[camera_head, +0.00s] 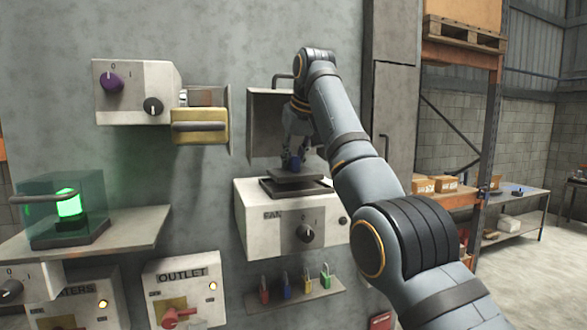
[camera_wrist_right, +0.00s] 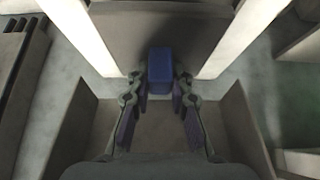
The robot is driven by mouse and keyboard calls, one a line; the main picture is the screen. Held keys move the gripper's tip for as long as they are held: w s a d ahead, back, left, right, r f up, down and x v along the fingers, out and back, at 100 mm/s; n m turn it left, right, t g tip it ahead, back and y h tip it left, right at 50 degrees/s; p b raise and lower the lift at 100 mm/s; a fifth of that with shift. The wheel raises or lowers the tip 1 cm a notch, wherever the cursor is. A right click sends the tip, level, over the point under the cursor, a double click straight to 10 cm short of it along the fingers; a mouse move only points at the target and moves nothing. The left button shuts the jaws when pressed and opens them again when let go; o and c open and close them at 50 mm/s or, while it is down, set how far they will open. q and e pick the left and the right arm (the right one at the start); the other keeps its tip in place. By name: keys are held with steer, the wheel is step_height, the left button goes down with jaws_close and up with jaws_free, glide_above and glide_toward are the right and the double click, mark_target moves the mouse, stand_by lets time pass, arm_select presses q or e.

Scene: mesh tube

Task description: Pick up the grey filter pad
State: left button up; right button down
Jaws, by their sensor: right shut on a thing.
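The grey filter pad (camera_head: 299,174) is a flat slab with a blue grip block (camera_head: 293,163) on top. In the head view it is just above the dark square frame (camera_head: 268,188) on top of the white fan box (camera_head: 259,226). I cannot tell for sure whether they touch. My right gripper (camera_head: 291,158) reaches down from above and is shut on the blue block. In the right wrist view the blue block (camera_wrist_right: 160,70) sits between the fingertips (camera_wrist_right: 160,87). My left gripper is not in view.
An open grey door or cover (camera_head: 268,115) is behind my right gripper. A shelf (camera_head: 310,294) with several padlocks is below the fan box. A glass case (camera_head: 62,212) glows green at the left.

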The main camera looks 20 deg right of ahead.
steer(key=v, duration=0.5)
steer(key=d+v, duration=0.1)
steer(key=v, duration=0.1)
steer(key=shift+s+r, duration=0.25)
steer(key=shift+s, duration=0.1)
steer(key=s+d+r+b, duration=0.3)
steer(key=s+r, duration=0.1)
steer(key=s, duration=0.5)
steer(key=shift+r, duration=0.15)
